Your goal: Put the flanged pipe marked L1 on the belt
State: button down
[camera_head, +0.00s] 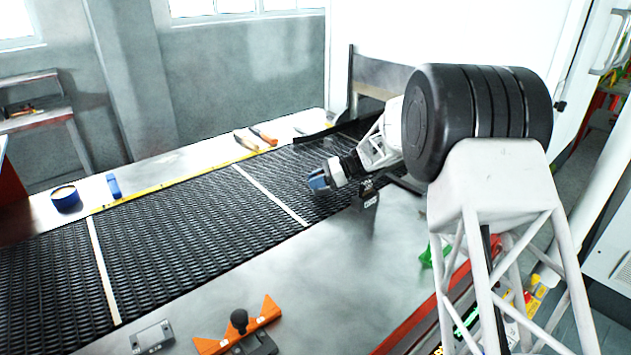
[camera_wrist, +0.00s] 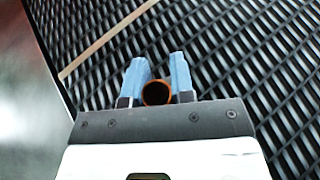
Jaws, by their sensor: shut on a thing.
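My gripper (camera_wrist: 156,82) has blue fingers and is shut on a copper-brown pipe (camera_wrist: 156,93), whose round open end faces the wrist camera. No flange or L1 mark shows on it. The black mesh belt (camera_wrist: 220,50) lies beneath the fingers in the wrist view. In the head view my gripper (camera_head: 319,181) is over the far part of the belt (camera_head: 160,240), near its right edge. The pipe cannot be made out there. I cannot tell whether the pipe touches the belt.
A black block with a label (camera_head: 368,196) stands at the belt's near edge, close to my gripper. Pliers (camera_head: 255,138), a blue tin (camera_head: 65,197) and a blue block (camera_head: 113,186) lie on the far ledge. An orange bracket (camera_head: 240,330) and a grey box (camera_head: 152,337) lie on the near metal surface.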

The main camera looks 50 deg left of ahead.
jog(key=c, duration=1)
grip_release()
jog(key=shift+f, duration=0.15)
jog(key=shift+r, duration=0.2)
jog(key=v, duration=1.2)
